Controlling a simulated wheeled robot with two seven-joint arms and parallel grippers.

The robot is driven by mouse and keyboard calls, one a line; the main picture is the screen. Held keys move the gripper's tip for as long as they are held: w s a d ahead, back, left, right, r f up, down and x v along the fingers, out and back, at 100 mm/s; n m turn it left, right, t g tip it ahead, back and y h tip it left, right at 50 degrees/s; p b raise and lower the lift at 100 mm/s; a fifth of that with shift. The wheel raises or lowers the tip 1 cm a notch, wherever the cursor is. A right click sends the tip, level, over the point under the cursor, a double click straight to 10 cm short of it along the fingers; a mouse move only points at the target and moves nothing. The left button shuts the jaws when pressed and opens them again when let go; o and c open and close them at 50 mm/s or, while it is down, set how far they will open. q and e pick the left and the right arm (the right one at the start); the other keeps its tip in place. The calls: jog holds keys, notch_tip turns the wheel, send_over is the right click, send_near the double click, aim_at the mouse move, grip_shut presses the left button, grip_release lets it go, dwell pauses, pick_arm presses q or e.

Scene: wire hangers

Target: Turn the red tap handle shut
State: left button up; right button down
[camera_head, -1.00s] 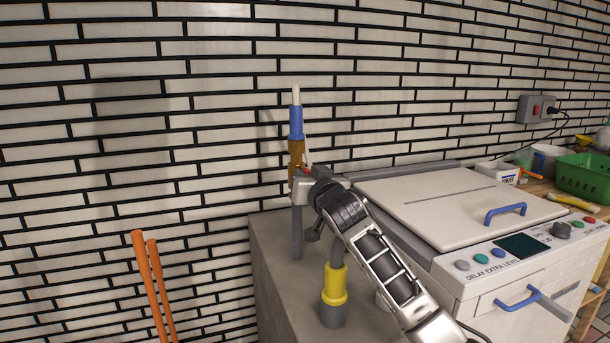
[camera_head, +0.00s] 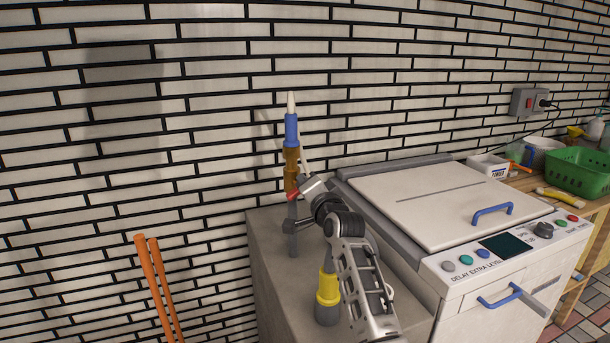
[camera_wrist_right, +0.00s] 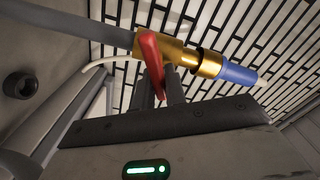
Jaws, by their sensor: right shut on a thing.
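The brass tap (camera_head: 291,160) with a blue end and a white tip stands upright on a grey pipe at the grey ledge, against the tiled wall. Its red handle (camera_head: 293,195) shows only as a small piece beside my right gripper (camera_head: 300,192). In the right wrist view the red handle (camera_wrist_right: 150,58) lies along the dark fingers of my right gripper (camera_wrist_right: 163,82), in front of the brass body (camera_wrist_right: 180,54). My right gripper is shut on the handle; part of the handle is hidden. My left gripper is not in view.
A white machine (camera_head: 430,205) with a lid and blue handles stands right of the grey ledge (camera_head: 268,250). A yellow-collared pipe (camera_head: 328,288) is close to my right forearm. Two orange poles (camera_head: 157,285) lean at the left. A green basket (camera_head: 578,174) sits on a wooden bench.

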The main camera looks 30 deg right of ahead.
jog(key=m+p, duration=0.1)
jog(key=m, duration=0.1)
jog(key=m+p, duration=0.1)
jog(key=m, duration=0.1)
jog(key=shift+f, duration=0.3)
jog(key=shift+d+f+m+p, duration=0.15)
jog(key=shift+m+p, duration=0.25)
jog(key=shift+m, duration=0.4)
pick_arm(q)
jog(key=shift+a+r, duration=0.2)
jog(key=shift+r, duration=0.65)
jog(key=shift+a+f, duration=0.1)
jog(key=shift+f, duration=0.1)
pick_arm(e)
jog(key=shift+f+m, duration=0.1)
jog(key=shift+m, duration=0.3)
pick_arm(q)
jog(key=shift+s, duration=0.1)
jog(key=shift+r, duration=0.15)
pick_arm(e)
jog(key=c, duration=1.4)
grip_release()
jog(key=shift+c, duration=0.2)
